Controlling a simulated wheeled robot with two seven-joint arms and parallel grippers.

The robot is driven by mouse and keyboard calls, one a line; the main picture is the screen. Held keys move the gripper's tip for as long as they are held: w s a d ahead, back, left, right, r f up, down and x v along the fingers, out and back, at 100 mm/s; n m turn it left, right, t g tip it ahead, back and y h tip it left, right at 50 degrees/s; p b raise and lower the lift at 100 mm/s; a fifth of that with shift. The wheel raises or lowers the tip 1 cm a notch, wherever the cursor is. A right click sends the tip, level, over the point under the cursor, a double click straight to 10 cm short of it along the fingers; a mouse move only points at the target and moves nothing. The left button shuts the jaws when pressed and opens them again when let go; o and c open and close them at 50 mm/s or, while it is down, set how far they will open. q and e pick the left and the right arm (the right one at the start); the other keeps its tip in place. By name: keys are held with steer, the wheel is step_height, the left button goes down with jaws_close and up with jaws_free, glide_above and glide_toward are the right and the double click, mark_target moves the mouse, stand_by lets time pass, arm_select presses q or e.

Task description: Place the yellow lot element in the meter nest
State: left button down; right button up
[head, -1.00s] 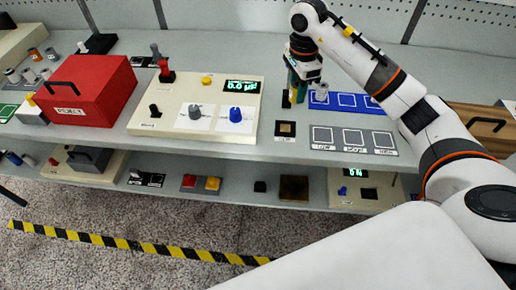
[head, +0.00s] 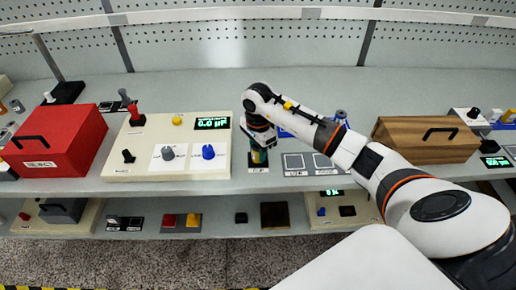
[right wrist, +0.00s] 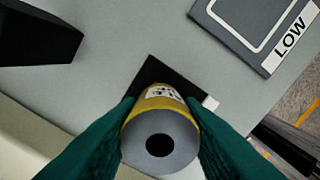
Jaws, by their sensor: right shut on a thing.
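The yellow lot element (right wrist: 165,103), a cylinder with a grey end, a dark centre hole and a white label, is between the green fingers of my right gripper (right wrist: 160,140). The gripper is shut on it. In the head view, my right gripper (head: 258,152) points down just right of the meter panel (head: 140,153). The black square nest (right wrist: 153,72) lies behind and beneath the element in the right wrist view. The element covers its middle, so I cannot tell whether it is seated or above. The meter display (head: 212,123) reads 0.0 µF. My left gripper is not in view.
A grey tray with marked squares, one labelled LOW (right wrist: 290,37), is close to the right of the nest. A red REJECT box (head: 55,140) stands left and a wooden box (head: 425,140) right.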

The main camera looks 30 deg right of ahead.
steer(key=shift+f+b, duration=0.25)
steer(key=shift+b, duration=0.05)
steer(key=o, duration=0.8)
steer(key=shift+r, duration=0.15)
steer(key=shift+o, duration=0.9)
steer(key=shift+r+p, duration=0.25)
steer(key=shift+p, duration=0.15)
steer(key=shift+r+b, duration=0.35)
step_height(320, 180, up, 10)
steer(key=shift+f+b, duration=0.15)
steer(key=shift+b, duration=1.05)
steer(key=shift+r, duration=0.7)
